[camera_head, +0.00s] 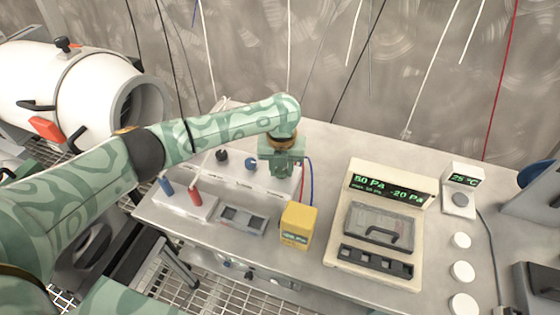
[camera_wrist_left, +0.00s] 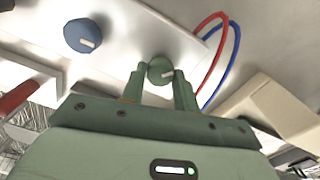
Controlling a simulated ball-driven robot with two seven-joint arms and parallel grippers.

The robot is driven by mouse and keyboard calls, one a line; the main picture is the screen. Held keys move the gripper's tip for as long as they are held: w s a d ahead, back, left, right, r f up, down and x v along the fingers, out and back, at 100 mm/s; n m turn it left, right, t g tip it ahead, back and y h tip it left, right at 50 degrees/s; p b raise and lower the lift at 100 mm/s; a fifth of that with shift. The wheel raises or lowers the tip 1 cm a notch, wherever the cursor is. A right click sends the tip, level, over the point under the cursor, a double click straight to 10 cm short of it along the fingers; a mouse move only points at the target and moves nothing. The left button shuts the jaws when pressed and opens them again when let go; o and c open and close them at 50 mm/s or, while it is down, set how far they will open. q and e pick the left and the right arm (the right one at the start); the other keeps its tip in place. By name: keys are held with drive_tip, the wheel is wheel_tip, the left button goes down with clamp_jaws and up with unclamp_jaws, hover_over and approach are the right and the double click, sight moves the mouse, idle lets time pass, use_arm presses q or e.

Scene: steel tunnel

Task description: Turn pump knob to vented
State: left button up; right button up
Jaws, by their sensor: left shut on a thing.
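My left gripper (camera_head: 282,172) reaches down onto the right end of a white control panel (camera_head: 234,180) on the bench. In the left wrist view its two fingers (camera_wrist_left: 160,80) are shut on a round green knob (camera_wrist_left: 160,70) with a pale pointer mark. In the head view the gripper hides this knob. A blue knob (camera_head: 250,163) with a white pointer mark stands to its left on the same panel, and also shows in the left wrist view (camera_wrist_left: 83,36). A dark knob (camera_head: 222,155) is further left. The panel labels are too small to read. My right gripper is out of view.
A yellow meter (camera_head: 298,225) stands close in front of the gripper. Red and blue wires (camera_head: 311,180) run beside it. A cream gauge box (camera_head: 378,250) reading "50 Pa" and "-20 Pa" is to the right. Blue and red handles (camera_head: 195,195) stand at the left.

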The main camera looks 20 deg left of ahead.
sight(282, 171)
use_arm(q)
drive_tip(key=n+p, duration=0.3)
drive_tip(key=shift+d+r+n+p, duration=0.1)
drive_tip(key=shift+r+n+p, duration=0.15)
drive_tip(key=shift+n+p, duration=0.1)
drive_tip(key=shift+f+n+p, duration=0.15)
drive_tip(key=shift+n+p, duration=0.55)
drive_tip(key=shift+n, duration=0.3)
drive_tip(key=shift+f+n+p, duration=0.1)
drive_tip(key=shift+n+p, duration=0.55)
drive_tip(key=shift+n, duration=0.3)
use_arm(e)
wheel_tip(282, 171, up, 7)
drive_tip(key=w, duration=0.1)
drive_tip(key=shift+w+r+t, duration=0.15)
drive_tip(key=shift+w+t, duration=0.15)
use_arm(q)
drive_tip(key=o, duration=1)
drive_tip(key=shift+c, duration=0.2)
drive_tip(key=shift+r, duration=0.1)
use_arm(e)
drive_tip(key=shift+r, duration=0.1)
use_arm(q)
wheel_tip(282, 171, up, 16)
drive_tip(key=p, duration=0.7)
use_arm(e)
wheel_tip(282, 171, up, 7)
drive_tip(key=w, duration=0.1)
